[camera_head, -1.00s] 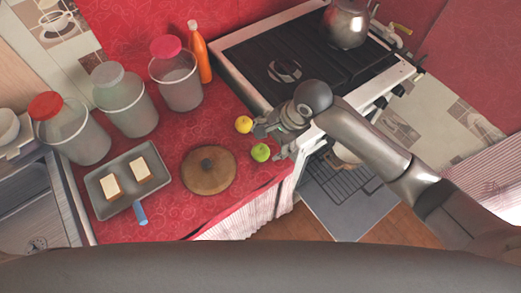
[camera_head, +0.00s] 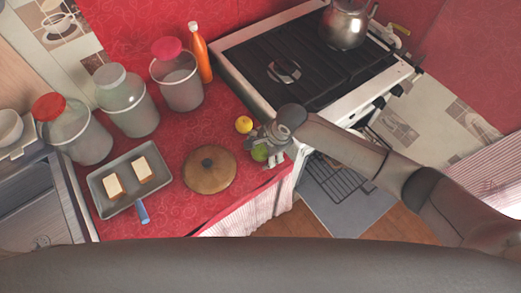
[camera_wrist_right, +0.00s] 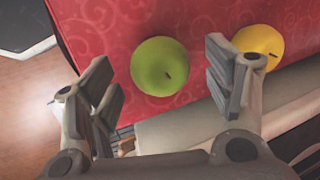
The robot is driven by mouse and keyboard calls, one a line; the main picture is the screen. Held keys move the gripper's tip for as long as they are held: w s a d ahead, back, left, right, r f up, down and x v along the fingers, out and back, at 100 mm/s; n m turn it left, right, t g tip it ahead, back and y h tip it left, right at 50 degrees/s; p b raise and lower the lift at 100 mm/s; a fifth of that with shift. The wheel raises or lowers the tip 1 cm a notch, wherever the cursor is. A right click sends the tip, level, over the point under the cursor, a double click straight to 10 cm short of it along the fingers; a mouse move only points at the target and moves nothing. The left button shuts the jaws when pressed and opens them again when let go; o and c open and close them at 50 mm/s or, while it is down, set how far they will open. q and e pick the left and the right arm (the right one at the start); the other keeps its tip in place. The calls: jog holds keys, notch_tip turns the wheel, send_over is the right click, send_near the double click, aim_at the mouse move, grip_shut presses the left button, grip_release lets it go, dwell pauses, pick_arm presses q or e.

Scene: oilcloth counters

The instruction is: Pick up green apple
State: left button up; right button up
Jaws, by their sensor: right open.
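The green apple (camera_head: 260,153) lies on the red counter (camera_head: 226,120) near its right end, partly covered by my right gripper in the head view. In the right wrist view the green apple (camera_wrist_right: 159,66) shows between the two fingers, toward their tips. My right gripper (camera_wrist_right: 163,85) is open and empty, with its fingers apart on either side of the apple. I cannot tell if a finger touches it. In the head view my right gripper (camera_head: 262,140) is over the apple from the right. My left gripper is not in view.
A yellow fruit (camera_head: 244,124) lies close behind the apple and shows beside the right-hand finger in the wrist view (camera_wrist_right: 259,45). A round wooden lid (camera_head: 209,170) lies to the left. A stove (camera_head: 318,60) stands right of the counter. An orange bottle (camera_head: 201,52) and jars stand behind.

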jog(key=shift+a+f, duration=0.1)
jog(key=shift+f, duration=0.2)
jog(key=shift+c, duration=0.2)
jog(key=c, duration=1.1)
jog(key=shift+r, duration=0.15)
